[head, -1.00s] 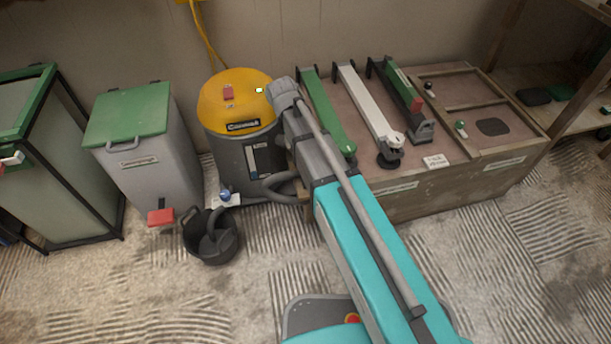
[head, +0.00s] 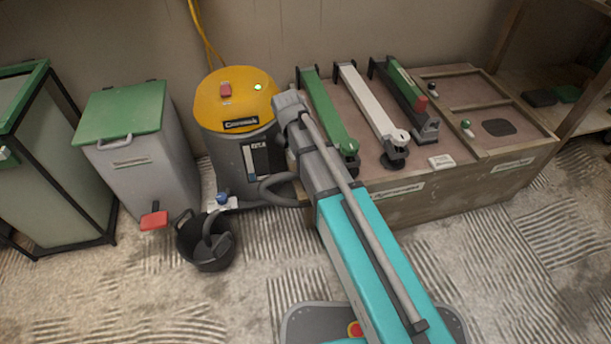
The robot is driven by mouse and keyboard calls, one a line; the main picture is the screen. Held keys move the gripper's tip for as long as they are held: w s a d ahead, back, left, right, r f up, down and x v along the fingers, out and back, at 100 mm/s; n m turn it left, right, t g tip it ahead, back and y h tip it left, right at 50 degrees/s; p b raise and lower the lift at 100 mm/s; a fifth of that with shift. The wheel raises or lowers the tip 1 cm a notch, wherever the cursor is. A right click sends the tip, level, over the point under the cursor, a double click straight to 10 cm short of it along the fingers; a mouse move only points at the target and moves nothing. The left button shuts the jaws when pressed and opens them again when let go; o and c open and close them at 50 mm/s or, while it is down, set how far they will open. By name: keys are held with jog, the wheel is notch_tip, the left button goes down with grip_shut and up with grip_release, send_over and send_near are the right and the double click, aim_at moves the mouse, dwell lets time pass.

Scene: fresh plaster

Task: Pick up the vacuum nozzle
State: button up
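A vacuum with a yellow top (head: 222,101) and dark grey body stands against the wall. A grey curved hose (head: 277,193) shows at its lower right. On the floor in front of it is a black bucket-like holder (head: 192,244) with a dark curved piece (head: 214,243) in or against it. This piece may be the vacuum nozzle, but I cannot tell for sure. My teal and grey arm reaches up past the vacuum's right side and covers part of it. I cannot make out my gripper's fingers; they are hidden or out of view.
A grey bin with a green lid (head: 121,114) and a red pedal (head: 154,220) stands left of the vacuum. A framed bin (head: 62,165) is at far left. A wooden box (head: 455,195) with green and white long tools stands at right. Ridged floor in front is clear.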

dwell(0.3)
jog(key=shift+d+f+b, duration=0.25)
jog(key=shift+f+b, duration=0.6)
jog(key=shift+d+f+b, duration=0.2)
jog(key=shift+f+b, duration=0.6)
jog(key=shift+b, duration=0.05)
jog(key=shift+d+f+b, duration=0.25)
jog(key=shift+f+b, duration=0.6)
grip_shut()
